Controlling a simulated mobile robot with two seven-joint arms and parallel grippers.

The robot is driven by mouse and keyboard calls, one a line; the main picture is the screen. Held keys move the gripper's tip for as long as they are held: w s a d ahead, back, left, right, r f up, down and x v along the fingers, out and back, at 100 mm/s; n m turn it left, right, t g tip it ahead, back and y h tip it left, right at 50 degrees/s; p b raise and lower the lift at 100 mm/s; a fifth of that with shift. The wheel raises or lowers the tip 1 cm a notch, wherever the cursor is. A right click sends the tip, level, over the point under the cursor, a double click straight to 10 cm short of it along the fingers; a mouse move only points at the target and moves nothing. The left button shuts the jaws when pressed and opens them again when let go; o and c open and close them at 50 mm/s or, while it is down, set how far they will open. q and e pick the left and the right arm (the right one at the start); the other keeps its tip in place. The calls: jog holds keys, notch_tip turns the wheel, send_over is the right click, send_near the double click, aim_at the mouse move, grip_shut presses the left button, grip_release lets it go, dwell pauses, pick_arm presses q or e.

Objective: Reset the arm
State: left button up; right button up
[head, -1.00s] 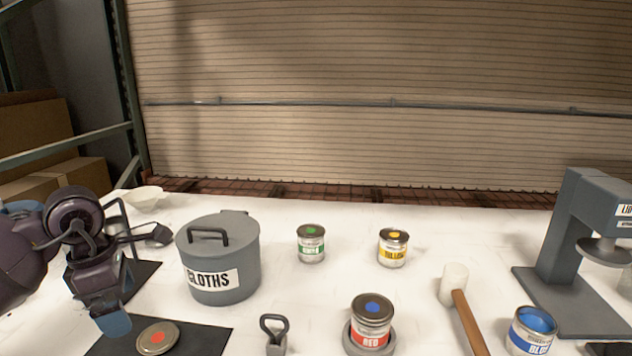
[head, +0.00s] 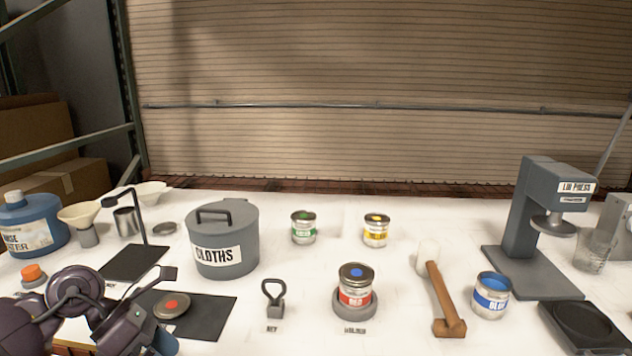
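My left gripper (head: 150,338) is low at the bottom left of the head view, in front of the dark mat (head: 212,318). A lid with a red dot (head: 172,305) lies on that mat, just beyond the gripper. The fingers are partly hidden by the wrist and I cannot tell whether they are open. My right gripper is not in view.
A grey CLOTHS bin (head: 224,240) stands behind the mat. The RED can (head: 355,290) sits in a holder; a key tool (head: 274,300), mallet (head: 440,290) and open BLUE can (head: 491,296) are nearby. Green (head: 304,228) and yellow (head: 375,231) cans stand behind. A lid press (head: 540,230) is right.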

pick_arm(q)
jog(key=s+d+f+n+t+h, duration=0.1)
jog(key=s+d+n+t+h, duration=0.2)
jog(key=d+n+h, duration=0.4)
jog(key=s+a+f+n+t+y, duration=0.1)
jog(key=a+f+n+t+y, duration=0.35)
jog(key=n+t, duration=0.6)
jog(key=a+f+n+t+y, duration=0.4)
jog(key=f+n+t+y, duration=0.15)
jog(key=n, duration=1.05)
jog(key=s+a+f+n+g+y, duration=0.2)
jog(key=s+f+n+g+y, duration=0.3)
jog(key=s+f+n, duration=0.7)
notch_tip(320, 180, down, 4)
jog(key=shift+s+a+r+g+y, duration=0.15)
jog(key=shift+s+g+y, duration=0.25)
jog(key=shift+g, duration=0.7)
